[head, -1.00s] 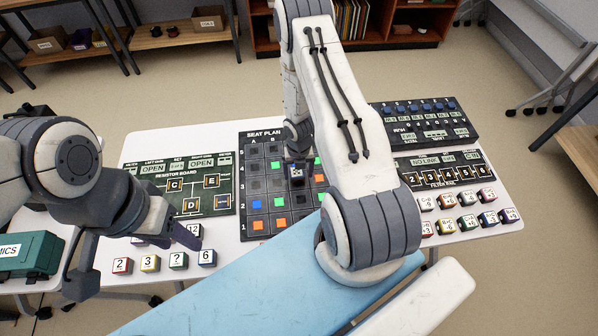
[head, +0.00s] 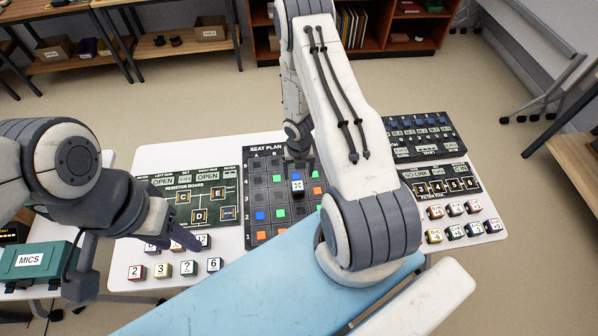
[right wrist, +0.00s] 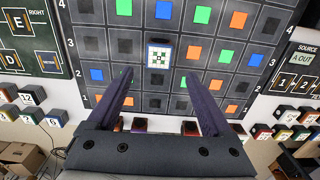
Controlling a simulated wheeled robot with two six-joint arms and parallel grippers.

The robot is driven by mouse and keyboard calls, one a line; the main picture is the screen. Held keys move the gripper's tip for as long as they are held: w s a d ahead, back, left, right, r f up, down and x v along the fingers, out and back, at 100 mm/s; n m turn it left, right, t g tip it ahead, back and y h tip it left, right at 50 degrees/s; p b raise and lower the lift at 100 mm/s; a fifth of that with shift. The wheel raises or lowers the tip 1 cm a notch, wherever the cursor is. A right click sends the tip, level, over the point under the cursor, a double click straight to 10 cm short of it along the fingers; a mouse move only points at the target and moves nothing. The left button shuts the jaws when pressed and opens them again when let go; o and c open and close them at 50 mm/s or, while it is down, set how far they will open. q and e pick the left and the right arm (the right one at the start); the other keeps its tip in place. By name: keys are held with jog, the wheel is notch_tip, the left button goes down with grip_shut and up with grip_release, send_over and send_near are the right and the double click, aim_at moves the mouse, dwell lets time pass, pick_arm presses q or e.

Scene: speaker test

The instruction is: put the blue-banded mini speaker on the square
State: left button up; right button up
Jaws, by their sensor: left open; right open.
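The blue-banded mini speaker (head: 297,186) is a small cube with a blue side and a pale, dark-patterned top. It stands upright on one cell of the black seat plan board (head: 259,147). In the right wrist view the cube (right wrist: 158,55) lies just beyond and between my right fingertips, with gaps on both sides. My right gripper (head: 299,158) is open and empty above it; my arm hides part of the board. In the right wrist view both fingers of that gripper (right wrist: 172,77) are spread. My left gripper (head: 172,238) is open over the table's left side, beside numbered cubes.
Coloured squares lie on other board cells, such as a green one (head: 279,212). Numbered cubes (head: 188,268) stand at front left and labelled cubes (head: 473,207) at right. The resistor board (head: 187,200) and filter rail (head: 440,186) flank the seat plan.

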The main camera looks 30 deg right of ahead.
pick_arm(q)
jog(key=shift+r+p, duration=1)
jog(key=shift+r, duration=0.5)
pick_arm(e)
jog(key=shift+r, duration=1.55)
jog(key=w+a+r+m+t+h, duration=0.1)
jog(key=a+r+m, duration=0.55)
jog(key=r, duration=0.45)
jog(key=a+r+m, duration=0.5)
jog(key=a+r, duration=0.2)
jog(key=r, duration=0.4)
jog(key=s+a+r+m, duration=0.3)
jog(key=s+r+m, duration=0.1)
jog(key=s, duration=0.2)
jog(key=s+a+r+m+y, duration=0.1)
jog(key=s+a+r+m, duration=0.3)
jog(key=s, duration=0.3)
jog(key=s+a+r+m+g+y, duration=0.1)
jog(key=s+a+r+m, duration=0.3)
jog(key=s+r, duration=0.2)
jog(key=shift+s, duration=0.65)
jog(key=shift+r, duration=0.1)
